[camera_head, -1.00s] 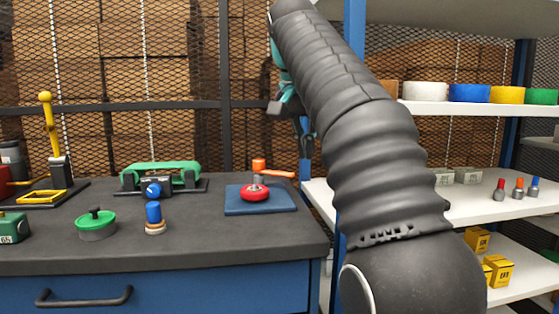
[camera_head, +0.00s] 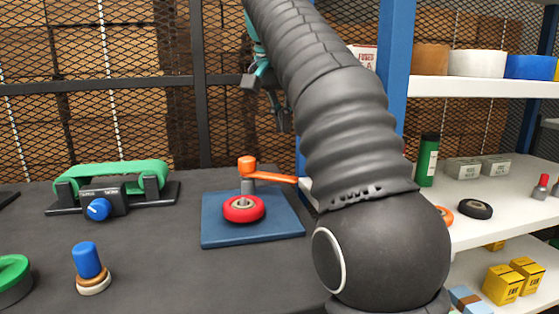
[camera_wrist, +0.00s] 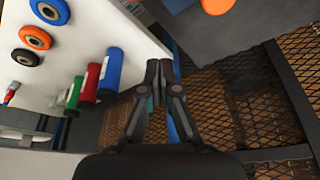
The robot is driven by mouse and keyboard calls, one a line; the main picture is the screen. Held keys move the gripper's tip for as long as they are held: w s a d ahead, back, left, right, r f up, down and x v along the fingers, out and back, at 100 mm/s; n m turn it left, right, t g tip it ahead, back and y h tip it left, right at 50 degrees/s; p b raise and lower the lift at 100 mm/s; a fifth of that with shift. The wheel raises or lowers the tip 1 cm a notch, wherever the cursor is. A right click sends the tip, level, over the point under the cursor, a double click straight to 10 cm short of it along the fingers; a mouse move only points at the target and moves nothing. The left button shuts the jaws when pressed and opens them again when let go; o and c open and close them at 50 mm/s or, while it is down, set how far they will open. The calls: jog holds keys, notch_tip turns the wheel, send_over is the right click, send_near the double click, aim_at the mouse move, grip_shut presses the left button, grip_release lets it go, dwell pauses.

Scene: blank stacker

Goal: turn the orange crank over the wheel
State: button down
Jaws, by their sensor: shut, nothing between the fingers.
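The orange crank (camera_head: 268,176) sits on a post at the back of a blue base plate (camera_head: 225,237). Its arm reaches right, with a light tip beside my arm, and its orange knob stands at the left end. The red wheel (camera_head: 243,209) with a grey hub lies flat on the plate, just in front of the post. My gripper (camera_head: 284,128) hangs in the air above and behind the crank, apart from it, partly hidden by my arm. In the wrist view my gripper (camera_wrist: 159,68) has its fingers together and empty.
A belt unit with a green belt (camera_head: 110,172) and blue knob stands left on the dark bench. A blue-topped piece (camera_head: 87,261) and a green-handled lid (camera_head: 12,272) are nearer. A shelf (camera_head: 510,205) right holds a green cylinder (camera_head: 427,160) and wheels. Wire mesh stands behind.

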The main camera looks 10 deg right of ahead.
jog(key=b+x, duration=0.2)
jog(key=x, duration=0.7)
jog(key=shift+f, duration=0.4)
jog(key=shift+s+a+r+b, duration=0.2)
jog(key=shift+s+a, duration=0.2)
jog(key=shift+s, duration=0.2)
jog(key=shift+s+a+r+b, duration=0.15)
jog(key=shift+s+a, duration=0.3)
jog(key=shift+s, duration=0.2)
jog(key=shift+s+a, duration=0.35)
jog(key=shift+s, duration=0.15)
jog(key=shift+d, duration=0.1)
